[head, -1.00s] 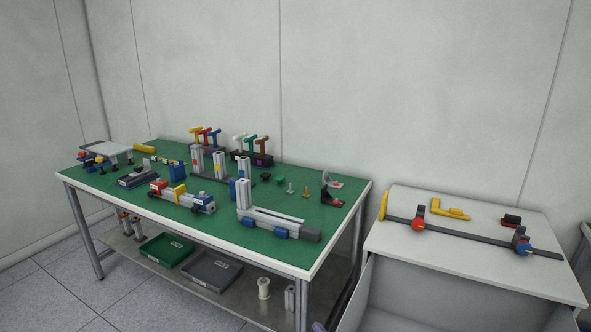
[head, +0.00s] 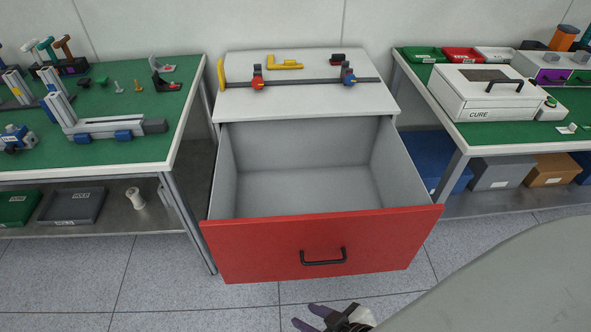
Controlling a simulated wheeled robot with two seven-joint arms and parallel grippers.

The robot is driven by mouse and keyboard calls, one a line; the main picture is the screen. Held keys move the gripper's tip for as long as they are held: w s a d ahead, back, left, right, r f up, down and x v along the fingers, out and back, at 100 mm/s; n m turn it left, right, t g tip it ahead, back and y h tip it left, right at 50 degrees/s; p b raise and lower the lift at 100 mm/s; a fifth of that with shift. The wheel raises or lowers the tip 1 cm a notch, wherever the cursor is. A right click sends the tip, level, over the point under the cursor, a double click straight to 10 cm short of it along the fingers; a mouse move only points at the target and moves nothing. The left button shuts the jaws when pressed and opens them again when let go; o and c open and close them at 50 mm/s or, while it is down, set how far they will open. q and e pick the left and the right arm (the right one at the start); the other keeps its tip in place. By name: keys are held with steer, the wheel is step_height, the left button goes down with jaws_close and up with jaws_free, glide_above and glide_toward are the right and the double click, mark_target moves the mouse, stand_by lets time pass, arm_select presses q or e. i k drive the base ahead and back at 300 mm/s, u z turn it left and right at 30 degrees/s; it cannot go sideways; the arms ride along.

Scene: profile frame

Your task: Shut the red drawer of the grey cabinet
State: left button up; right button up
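The grey cabinet (head: 230,104) stands in the middle of the head view, between two benches. Its red drawer (head: 250,248) is pulled far out towards me. The inside of the drawer is grey and looks empty. A black bar handle (head: 323,262) sits on the red front. My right gripper (head: 304,315) is at the bottom edge, below and in front of the drawer front, apart from the handle. Its two purple-tipped fingers are spread with nothing seen between them. My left gripper is not in view.
On the cabinet top lie a dark bar with clamps (head: 310,82) and a yellow angle piece (head: 285,64). A green-topped bench (head: 125,150) with fixtures stands left. Another bench (head: 490,135) right holds a white CURE box (head: 470,95). Tiled floor before the drawer is clear.

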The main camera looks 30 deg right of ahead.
mark_target(300, 198)
steer(key=z, duration=0.25)
steer(key=k, duration=0.4)
steer(key=z, duration=0.6)
steer(key=i, duration=0.5)
